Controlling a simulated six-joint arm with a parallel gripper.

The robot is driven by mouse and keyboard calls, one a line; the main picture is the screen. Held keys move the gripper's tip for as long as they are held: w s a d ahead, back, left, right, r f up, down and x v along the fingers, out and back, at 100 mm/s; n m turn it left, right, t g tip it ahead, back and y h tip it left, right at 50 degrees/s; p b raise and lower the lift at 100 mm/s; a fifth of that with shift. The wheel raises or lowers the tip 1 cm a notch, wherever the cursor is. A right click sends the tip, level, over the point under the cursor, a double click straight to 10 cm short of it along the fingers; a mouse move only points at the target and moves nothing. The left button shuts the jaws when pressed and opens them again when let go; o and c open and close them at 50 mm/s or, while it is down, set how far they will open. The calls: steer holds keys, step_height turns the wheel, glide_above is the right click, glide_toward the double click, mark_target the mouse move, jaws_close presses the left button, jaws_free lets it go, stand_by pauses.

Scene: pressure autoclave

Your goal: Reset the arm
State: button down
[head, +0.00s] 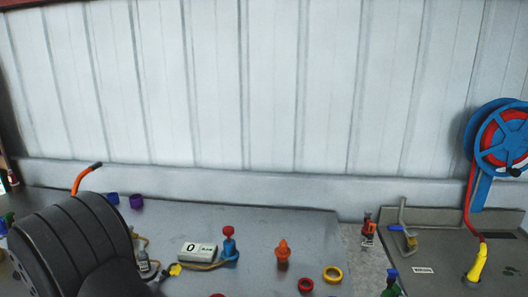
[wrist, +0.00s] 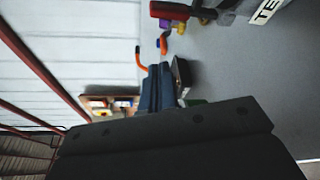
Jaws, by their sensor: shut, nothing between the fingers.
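In the wrist view, a large dark body with small round marks, which I take for my gripper (wrist: 165,130), spans the lower part. It is shut, with nothing seen held in it; its fingertips are not distinct. In the head view, a large black ribbed rounded body (head: 70,240) fills the lower left; I cannot tell whether it is part of my arm. It stands in front of the metal table (head: 290,222) and hides part of it. An orange handle (head: 84,178) shows behind it.
A white box reading 0 (head: 197,252), a blue-and-red valve (head: 230,246), an orange cone (head: 282,252) and a yellow ring (head: 332,274) occupy the table front. A blue hose reel (head: 500,138) is at right. The table's back middle is clear.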

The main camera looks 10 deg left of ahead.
steer(key=f+v, duration=0.1)
steer(key=v, duration=0.4)
steer(key=w+a+f+n, duration=0.1)
steer(key=w, duration=0.2)
steer(key=w+a+f+n+h, duration=0.1)
steer(key=w+a, duration=0.1)
steer(key=w, duration=0.1)
steer(key=w+a+f+n+g, duration=0.1)
steer(key=w+n, duration=0.1)
steer(key=w, duration=0.1)
steer(key=shift+w+a+h, duration=0.15)
steer(key=shift+a+h, duration=0.1)
steer(key=shift+h, duration=0.15)
steer(key=a+f, duration=0.2)
steer(key=f, duration=0.1)
steer(key=shift+a, duration=0.15)
steer(key=shift+s+a, duration=0.15)
steer(key=shift+s, duration=0.65)
steer(key=v, duration=0.8)
steer(key=shift+s+d+r, duration=0.2)
steer(key=shift+r, duration=0.05)
step_height(320, 180, up, 12)
steer(key=w+a+g+h, duration=0.1)
steer(key=a+g+h, duration=0.1)
steer(key=g+h, duration=0.2)
steer(key=shift+w+r+g+h, duration=0.3)
steer(key=shift+w+h, duration=0.1)
steer(key=shift+h, duration=1.3)
